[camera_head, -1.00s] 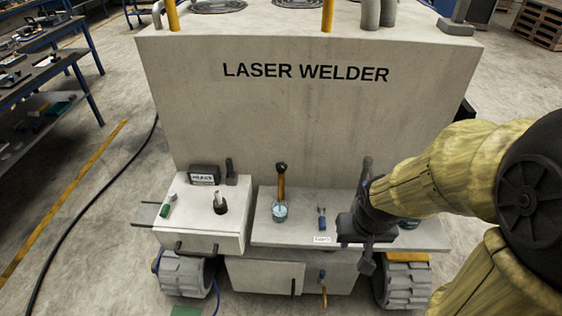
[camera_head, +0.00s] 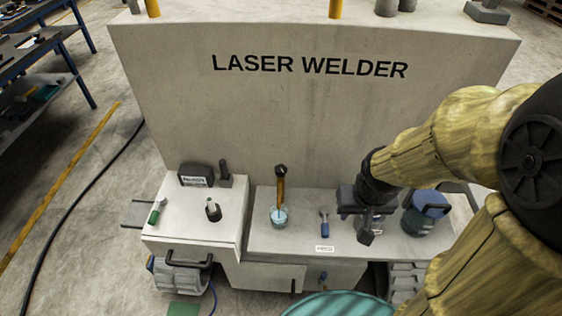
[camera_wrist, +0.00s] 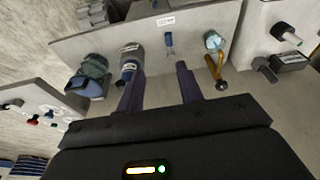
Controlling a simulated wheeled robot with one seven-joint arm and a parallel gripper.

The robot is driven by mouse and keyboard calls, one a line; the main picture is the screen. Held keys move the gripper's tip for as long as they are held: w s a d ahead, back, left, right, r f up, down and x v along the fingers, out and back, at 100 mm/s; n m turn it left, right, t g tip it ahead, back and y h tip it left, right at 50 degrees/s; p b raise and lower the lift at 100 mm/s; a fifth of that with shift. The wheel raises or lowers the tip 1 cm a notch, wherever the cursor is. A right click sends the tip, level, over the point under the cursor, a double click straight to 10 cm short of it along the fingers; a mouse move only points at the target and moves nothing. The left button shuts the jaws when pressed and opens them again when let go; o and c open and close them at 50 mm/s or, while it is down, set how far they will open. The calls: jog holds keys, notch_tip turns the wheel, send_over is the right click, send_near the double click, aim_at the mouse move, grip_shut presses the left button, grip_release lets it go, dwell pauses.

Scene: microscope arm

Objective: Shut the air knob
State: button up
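The laser welder (camera_head: 300,120) stands in front of me with a low shelf. No part is marked as the air knob. A small blue fitting (camera_head: 322,277) sits low on its front. In the wrist view, a side panel (camera_wrist: 22,94) at the left carries several small coloured knobs (camera_wrist: 42,120), red, blue and green; their labels are unreadable. My gripper (camera_head: 367,232) is over the shelf's right part in the head view. In the wrist view, my gripper (camera_wrist: 160,82) has its two fingers apart with nothing held between them. It touches no knob that I can see.
The shelf bears a glass with a yellow stick (camera_head: 280,215), a blue-handled tool (camera_head: 324,225), a blue-topped jar (camera_head: 425,212) and a labelled cylinder (camera_wrist: 130,60). A grey box (camera_head: 195,222) with a handle stands left. A teal round thing (camera_head: 340,305) is at the bottom edge.

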jog(key=shift+o, duration=0.6)
jog(key=shift+s, duration=0.1)
jog(key=o, duration=0.4)
jog(key=shift+w, duration=0.2)
notch_tip(320, 180, up, 2)
jog(key=n+g+p, duration=0.3)
jog(key=n+p, duration=0.2)
jog(key=n, duration=2.2)
send_over(280, 168)
jog(key=shift+d+r, duration=0.1)
jog(key=shift+d, duration=0.05)
notch_tip(280, 168, down, 18)
jog(key=p, duration=0.4)
jog(key=shift+r, duration=0.25)
jog(key=shift+s, duration=0.1)
